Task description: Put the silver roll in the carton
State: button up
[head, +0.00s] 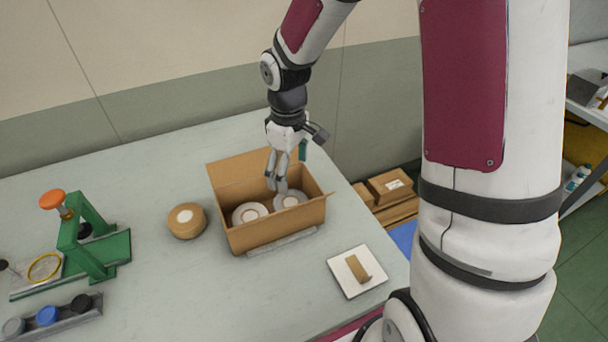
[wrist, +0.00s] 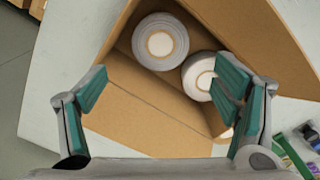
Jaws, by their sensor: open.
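The carton (head: 275,234) stands open on the table, and its wall also shows in the wrist view (wrist: 165,132). Two pale silver-grey rolls lie flat inside, side by side: one at the right (head: 291,199), upper in the wrist view (wrist: 178,42), and one at the left (head: 250,213), partly hidden by a finger in the wrist view (wrist: 193,75). I cannot tell surely which is the silver roll. My gripper (head: 277,185) points down over the carton's opening. Its fingers (wrist: 161,90) are apart with nothing between them.
A brown tape roll (head: 187,221) lies left of the carton. A green press (head: 95,245) and a rack of small caps (head: 50,317) stand further left. A white tray with a tan block (head: 358,268) lies right of the carton. Brown boxes (head: 390,187) sit beyond the table's right edge.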

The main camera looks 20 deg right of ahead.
jog(key=s+d+r+m+t+h, duration=0.1)
jog(key=s+r+m, duration=0.1)
jog(key=s+r, duration=0.4)
jog(key=s+r+m+t, duration=0.15)
jog(key=s+r, duration=0.25)
jog(key=r, duration=0.5)
jog(key=s+r+m+t+y, duration=0.1)
jog(key=s+r+m, duration=0.3)
jog(key=s, duration=0.8)
jog(key=shift+s+a+r+t, duration=0.3)
jog(key=shift+a+r+t, duration=0.05)
jog(key=shift+a+t, duration=0.1)
